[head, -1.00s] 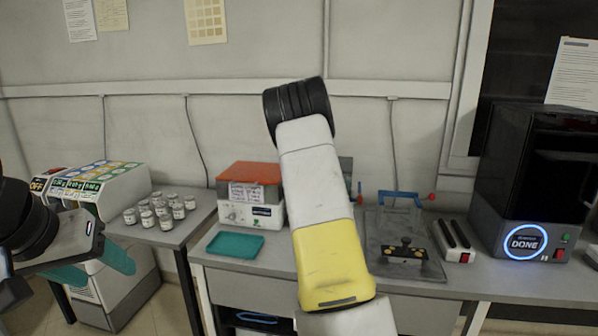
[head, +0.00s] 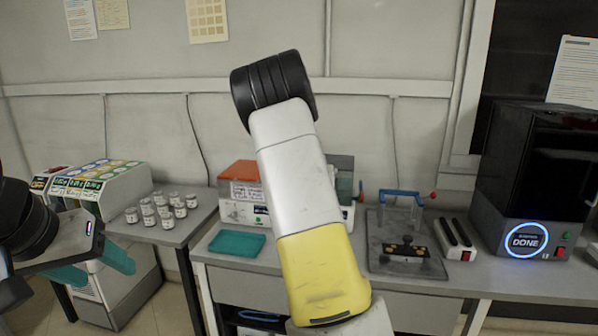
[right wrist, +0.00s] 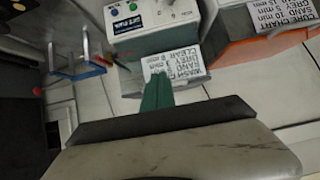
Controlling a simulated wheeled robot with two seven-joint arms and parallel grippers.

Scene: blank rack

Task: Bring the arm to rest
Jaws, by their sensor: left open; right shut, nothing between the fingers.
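My right arm (head: 300,180), with its white and yellow links and black ribbed joint, rises across the middle of the head view. Its gripper is not visible there. In the right wrist view my right gripper (right wrist: 157,92) shows teal fingers together with nothing between them, in front of a white machine with printed labels. My left gripper (head: 92,268) is at the left edge of the head view, its two teal fingers spread apart and empty, in front of the dispenser's lower cabinet.
A bench (head: 225,285) holds an orange-topped machine (head: 240,172), a teal tray (head: 237,243), a blue-handled press (head: 402,195), a black rack (head: 455,238) and a machine reading DONE (head: 526,240). Several jars (head: 163,208) stand on a side table beside a dispenser (head: 95,185).

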